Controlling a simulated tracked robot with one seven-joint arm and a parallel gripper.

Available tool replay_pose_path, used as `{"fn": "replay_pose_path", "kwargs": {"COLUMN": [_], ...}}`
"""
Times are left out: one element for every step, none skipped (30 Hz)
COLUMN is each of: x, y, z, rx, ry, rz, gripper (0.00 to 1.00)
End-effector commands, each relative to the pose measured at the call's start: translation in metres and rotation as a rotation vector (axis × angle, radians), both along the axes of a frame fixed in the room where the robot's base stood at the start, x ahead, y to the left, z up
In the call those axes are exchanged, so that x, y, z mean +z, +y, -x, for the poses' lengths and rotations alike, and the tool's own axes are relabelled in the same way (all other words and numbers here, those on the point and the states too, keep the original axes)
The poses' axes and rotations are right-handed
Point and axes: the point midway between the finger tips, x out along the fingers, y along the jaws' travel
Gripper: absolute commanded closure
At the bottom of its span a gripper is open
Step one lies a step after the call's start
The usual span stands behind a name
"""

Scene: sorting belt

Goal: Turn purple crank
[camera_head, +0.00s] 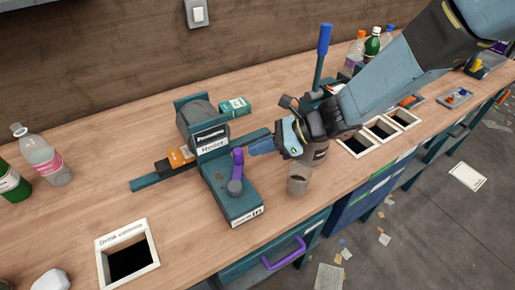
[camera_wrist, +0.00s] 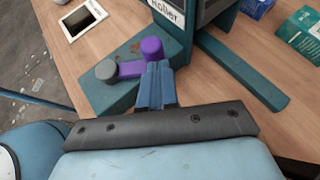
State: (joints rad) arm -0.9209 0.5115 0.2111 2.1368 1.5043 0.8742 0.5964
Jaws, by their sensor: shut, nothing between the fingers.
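The purple crank (camera_head: 238,164) sits on the teal base of the roller machine (camera_head: 213,142), with a grey round hub at its near end and an upright purple knob. In the wrist view the purple crank (camera_wrist: 131,68) shows its knob right at my fingertips. My gripper (camera_head: 262,147) is shut and empty, just right of the knob in the head view. Its closed fingers (camera_wrist: 155,75) in the wrist view are at or very near the knob; I cannot tell whether they touch.
A blue-handled lever (camera_head: 323,45) rises behind. Bottles (camera_head: 40,155) stand at left. A framed hole (camera_head: 128,255) is at the front left. A purple drawer handle (camera_head: 284,254) sticks out below the counter.

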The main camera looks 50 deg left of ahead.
Motion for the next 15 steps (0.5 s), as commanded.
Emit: {"fn": "replay_pose_path", "kwargs": {"x": [0.0,0.0,0.0,-0.001,-0.001,0.005,0.009,0.012,0.016,0.019,0.022,0.026,0.029,0.031,0.034], "y": [-0.004,-0.007,-0.012,-0.016,-0.02,-0.023,-0.027,-0.03,-0.034,-0.037,-0.04,-0.044,-0.047,-0.049,-0.053], "z": [-0.005,-0.008,-0.013,-0.016,-0.019,-0.026,-0.031,-0.035,-0.04,-0.044,-0.048,-0.053,-0.057,-0.06,-0.065], "rx": [-0.004,-0.005,-0.005,-0.005,-0.005,-0.007,-0.008,-0.008,-0.007,-0.007,-0.007,-0.007,-0.007,-0.005,-0.005], "ry": [0.0,0.0,0.001,0.002,0.001,-0.001,-0.002,-0.002,-0.001,-0.001,-0.001,-0.002,-0.001,0.0,-0.001], "rz": [0.0,0.0,0.0,0.0,0.001,-0.002,-0.002,-0.002,-0.003,-0.002,-0.002,-0.002,-0.003,-0.002,-0.001], "gripper": [1.0,1.0,1.0,1.0,1.0,1.0,1.0,1.0,1.0,1.0,1.0,1.0,1.0,1.0,1.0]}}
